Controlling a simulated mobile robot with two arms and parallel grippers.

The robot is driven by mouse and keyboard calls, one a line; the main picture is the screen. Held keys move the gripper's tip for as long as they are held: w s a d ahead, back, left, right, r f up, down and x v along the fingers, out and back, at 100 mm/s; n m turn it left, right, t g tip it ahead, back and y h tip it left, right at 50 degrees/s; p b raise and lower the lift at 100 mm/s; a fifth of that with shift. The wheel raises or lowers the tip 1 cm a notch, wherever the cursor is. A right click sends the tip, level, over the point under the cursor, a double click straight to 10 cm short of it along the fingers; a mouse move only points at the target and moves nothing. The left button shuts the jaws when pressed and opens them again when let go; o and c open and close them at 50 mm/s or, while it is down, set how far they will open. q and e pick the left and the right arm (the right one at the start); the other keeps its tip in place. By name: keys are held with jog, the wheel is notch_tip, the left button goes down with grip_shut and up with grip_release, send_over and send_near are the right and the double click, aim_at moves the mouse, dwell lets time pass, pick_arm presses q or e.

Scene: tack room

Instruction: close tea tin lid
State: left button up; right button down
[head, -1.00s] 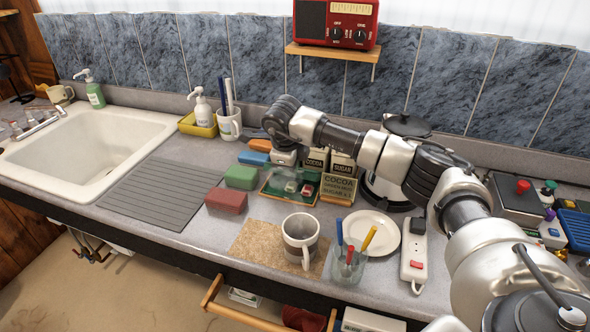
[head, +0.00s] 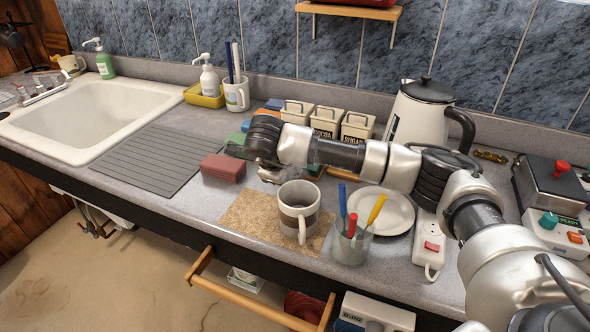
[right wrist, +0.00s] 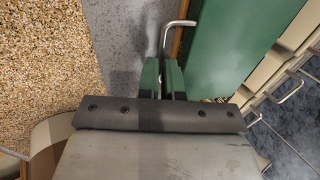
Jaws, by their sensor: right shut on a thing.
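Three cream tins with wire handles stand against the back in the head view. The middle one is labelled cocoa (head: 326,122) and the right one sugar (head: 357,126). The left tin (head: 296,111) is partly behind my right arm, and I cannot read a tea label on it. My right gripper (right wrist: 162,78) is low in front of the tins, beside a red block (head: 223,167). In the right wrist view its fingers are shut on a thin bent metal handle (right wrist: 178,23), next to a wood-edged green surface (right wrist: 232,45). I cannot tell which object the handle belongs to.
A mug (head: 298,211) stands on a cork mat (head: 245,215) in front of my right arm. A glass with pens (head: 351,245), a plate (head: 387,210) and a power strip (head: 430,240) are close by. A kettle (head: 418,115) stands behind the arm. The ribbed drainboard (head: 150,163) is clear.

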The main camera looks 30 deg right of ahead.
jog(key=shift+s+a+f, duration=0.1)
jog(key=shift+s+f, duration=0.1)
jog(key=shift+f, duration=0.3)
jog(key=c, duration=1.3)
grip_release()
jog(key=shift+r, duration=0.1)
jog(key=shift+r, duration=0.1)
jog(key=shift+a+r, duration=0.15)
jog(key=shift+r, duration=0.1)
jog(key=b+v, duration=0.1)
jog(key=v, duration=0.9)
jog(key=shift+s+a+b, duration=0.15)
jog(key=shift+b, duration=0.15)
